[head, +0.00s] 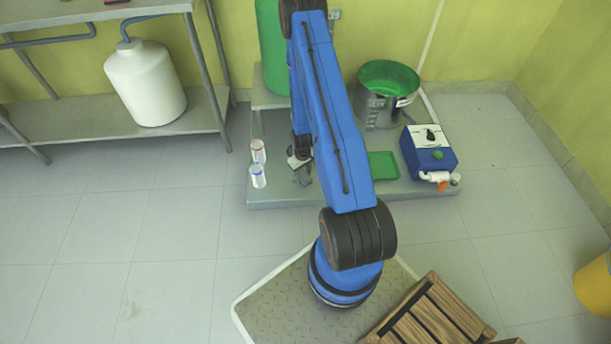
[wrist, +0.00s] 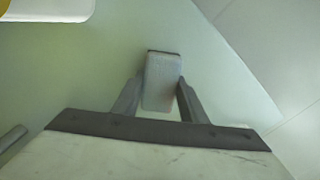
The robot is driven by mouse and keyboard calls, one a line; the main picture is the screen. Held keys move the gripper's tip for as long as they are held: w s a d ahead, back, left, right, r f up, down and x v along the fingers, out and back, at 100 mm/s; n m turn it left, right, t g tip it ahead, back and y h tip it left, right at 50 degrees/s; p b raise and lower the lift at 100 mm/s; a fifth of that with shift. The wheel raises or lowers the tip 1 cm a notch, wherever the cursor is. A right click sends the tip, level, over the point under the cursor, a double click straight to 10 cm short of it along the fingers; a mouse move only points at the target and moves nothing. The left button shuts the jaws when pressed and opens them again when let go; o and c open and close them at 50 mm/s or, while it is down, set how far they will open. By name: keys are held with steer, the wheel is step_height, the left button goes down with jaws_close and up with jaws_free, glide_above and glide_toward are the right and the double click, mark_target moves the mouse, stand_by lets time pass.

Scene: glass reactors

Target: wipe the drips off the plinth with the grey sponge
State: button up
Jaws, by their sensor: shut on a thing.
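My gripper (wrist: 160,100) is shut on the grey sponge (wrist: 162,72), which sits between the two fingers in the wrist view. The sponge is against or just above the pale grey-green plinth (wrist: 100,75); I cannot tell if it touches. The sponge is too small to make out there. I see no clear drips in either view; the arm hides part of the plinth.
Two small clear jars, one with a red band (head: 258,151) and one with a blue band (head: 257,176), stand just left of my gripper.

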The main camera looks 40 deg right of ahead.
mark_target(287, 180)
steer(key=shift+w+a, duration=0.75)
steer(key=shift+a, duration=0.35)
steer(key=shift+w+a, duration=0.7)
steer(key=shift+a, duration=0.35)
steer(key=shift+w+a, duration=0.75)
steer(key=shift+a, duration=0.35)
steer(key=shift+r, duration=3.05)
steer(key=shift+r, duration=0.1)
steer(key=shift+r, duration=1.4)
